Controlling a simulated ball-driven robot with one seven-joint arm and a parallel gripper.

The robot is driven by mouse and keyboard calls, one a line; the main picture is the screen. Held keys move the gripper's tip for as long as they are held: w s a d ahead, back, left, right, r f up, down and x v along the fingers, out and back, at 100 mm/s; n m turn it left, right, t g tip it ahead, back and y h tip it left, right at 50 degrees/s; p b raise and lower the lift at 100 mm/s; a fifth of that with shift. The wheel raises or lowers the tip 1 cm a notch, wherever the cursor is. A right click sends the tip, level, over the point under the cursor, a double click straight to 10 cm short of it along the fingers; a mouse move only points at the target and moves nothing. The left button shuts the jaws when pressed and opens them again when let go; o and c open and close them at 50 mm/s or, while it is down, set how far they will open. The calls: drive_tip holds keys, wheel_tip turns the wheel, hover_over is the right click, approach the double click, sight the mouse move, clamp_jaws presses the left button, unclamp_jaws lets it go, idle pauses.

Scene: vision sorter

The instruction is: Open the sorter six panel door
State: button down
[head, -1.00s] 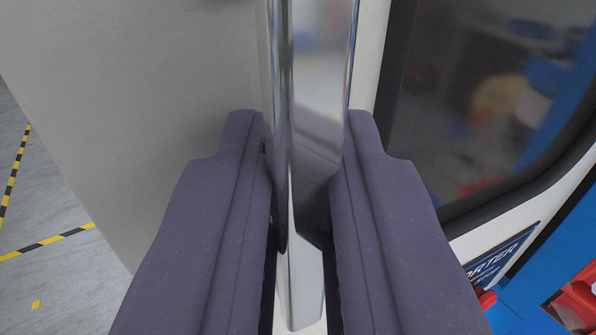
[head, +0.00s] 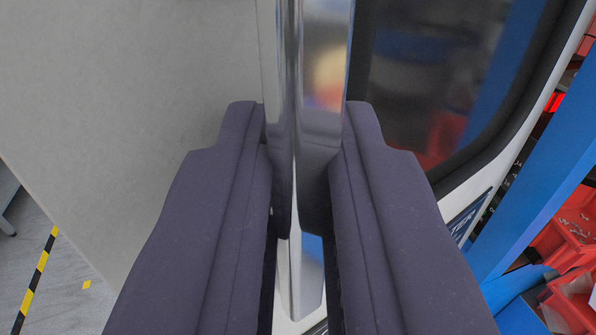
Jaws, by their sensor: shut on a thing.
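A shiny metal door handle (head: 318,70) runs upright through the middle of the head view. My gripper (head: 304,125) has one dark purple-grey finger on each side of it and is shut on it. The sorter door is a pale panel with a dark window (head: 430,80) to the right of the handle. A blue label (head: 466,217) shows below the window, partly cut off by my right finger. The lower part of the handle shows between my fingers.
A plain pale grey panel (head: 110,110) fills the left. Red bins (head: 572,240) and a blue frame post (head: 535,175) stand at the right, beyond the door edge. Grey floor with a yellow-black stripe (head: 38,275) shows at lower left.

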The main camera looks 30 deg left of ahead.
drive_tip(key=shift+r, duration=0.15)
drive_tip(key=c, duration=1.4)
unclamp_jaws()
drive_tip(key=shift+o, duration=0.2)
drive_tip(key=shift+w, duration=0.15)
drive_tip(key=v, duration=0.8)
